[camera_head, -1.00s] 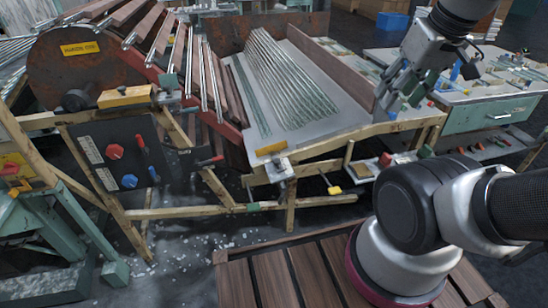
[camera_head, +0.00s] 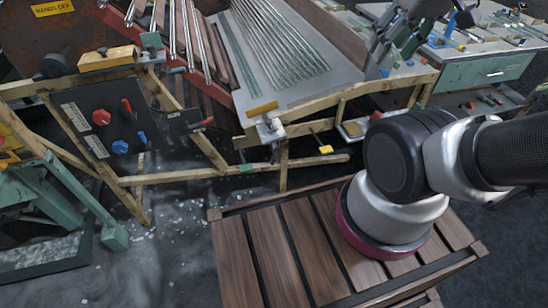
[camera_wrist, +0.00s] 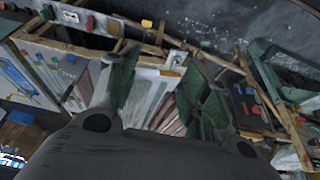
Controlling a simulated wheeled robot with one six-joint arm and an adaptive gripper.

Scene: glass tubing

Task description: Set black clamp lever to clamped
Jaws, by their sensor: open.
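I cannot pick out a black clamp lever for certain. A black panel (camera_head: 100,125) on the wooden frame carries a red knob (camera_head: 101,118), a blue knob (camera_head: 120,147) and small red and blue levers. A red-tipped lever (camera_head: 202,123) on a dark mount sticks out to its right. A yellow-tipped lever (camera_head: 322,146) hangs under the frame. A black round knob (camera_head: 55,65) sits at the upper left. My gripper (camera_wrist: 162,90) is open and empty in the wrist view, above the work area. In the head view it is partly cut off at the top right.
A sloped grey tray (camera_head: 275,50) of glass tubes stands at the back centre. A green-drawered bench (camera_head: 490,72) is at the right. A teal stand (camera_head: 60,195) is at the lower left. My wooden-slatted base deck fills the front. Dark floor lies between.

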